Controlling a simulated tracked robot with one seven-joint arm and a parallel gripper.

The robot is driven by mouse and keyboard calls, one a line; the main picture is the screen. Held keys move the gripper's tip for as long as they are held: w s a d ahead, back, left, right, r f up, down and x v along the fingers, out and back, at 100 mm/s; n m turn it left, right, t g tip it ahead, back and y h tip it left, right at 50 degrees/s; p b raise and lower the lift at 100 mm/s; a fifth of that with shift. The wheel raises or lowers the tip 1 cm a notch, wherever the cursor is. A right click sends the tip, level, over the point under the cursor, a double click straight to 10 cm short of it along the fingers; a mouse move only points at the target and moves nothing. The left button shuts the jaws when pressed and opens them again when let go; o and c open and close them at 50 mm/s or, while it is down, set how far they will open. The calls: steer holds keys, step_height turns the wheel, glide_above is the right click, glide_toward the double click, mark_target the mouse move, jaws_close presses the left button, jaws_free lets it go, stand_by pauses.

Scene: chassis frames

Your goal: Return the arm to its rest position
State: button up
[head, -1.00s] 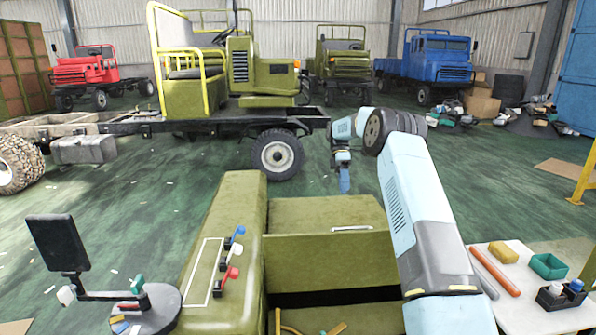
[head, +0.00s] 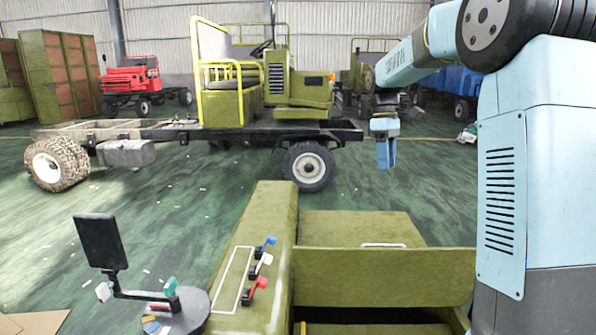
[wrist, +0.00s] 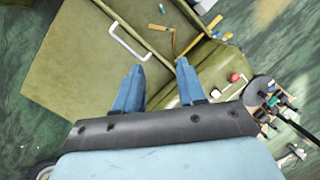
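My arm shows large on the right of the head view, raised and bent, with its forearm reaching back toward the left. My gripper (head: 386,153) hangs fingers-down above the green floor, beyond the olive green box. In the wrist view my gripper (wrist: 157,82) has its two blue fingers clearly apart, with nothing between them. The olive box (wrist: 85,65) lies below the fingers there, with its white handle (wrist: 129,42) near the left fingertip.
An olive console (head: 265,250) with coloured levers stands in front, beside the olive box (head: 350,228). A black screen (head: 101,241) is at left. A chassis frame with a yellow-railed cab (head: 222,90) stands behind. Green floor (head: 180,215) is open between.

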steer(key=s+r+m+t, duration=0.3)
steer(key=s+m+t, duration=0.35)
steer(key=s, duration=1.85)
steer(key=s+f+m+t, duration=0.1)
steer(key=s+f+m, duration=0.3)
steer(key=s, duration=0.4)
steer(key=shift+s+a+y, duration=0.15)
steer(key=shift+y, duration=0.25)
steer(key=shift+t, duration=0.25)
